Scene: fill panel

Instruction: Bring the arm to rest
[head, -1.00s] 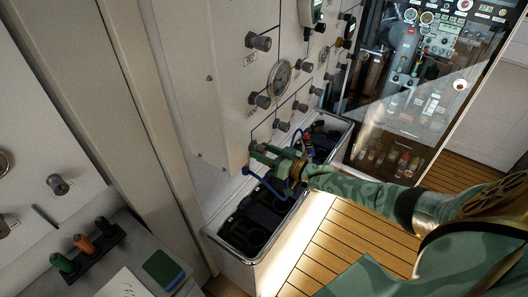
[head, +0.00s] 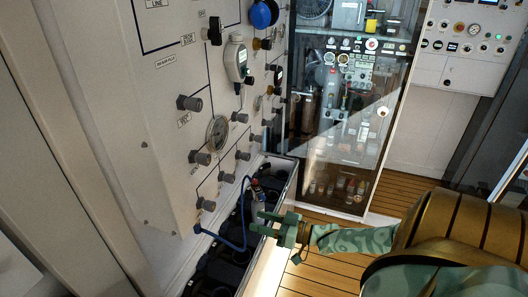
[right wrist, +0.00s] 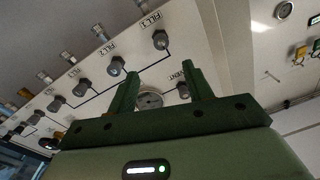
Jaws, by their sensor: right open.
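My right gripper (head: 256,222) is green, open and empty. It hangs in front of the lower part of the white fill panel (head: 140,95), above the edge of the long crate (head: 272,235). In the right wrist view the two fingers stand apart with nothing between them (right wrist: 162,72). Beyond them lie the panel's gauge (right wrist: 150,99) and grey knobs (right wrist: 115,66). My right arm comes in from the lower right of the head view. My left gripper is not in view.
A blue hose (head: 243,215) loops from the panel's bottom down to the crate, close to the right fingertips. A glass-fronted cabinet (head: 345,150) stands behind. The wooden floor (head: 330,272) right of the crate is clear.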

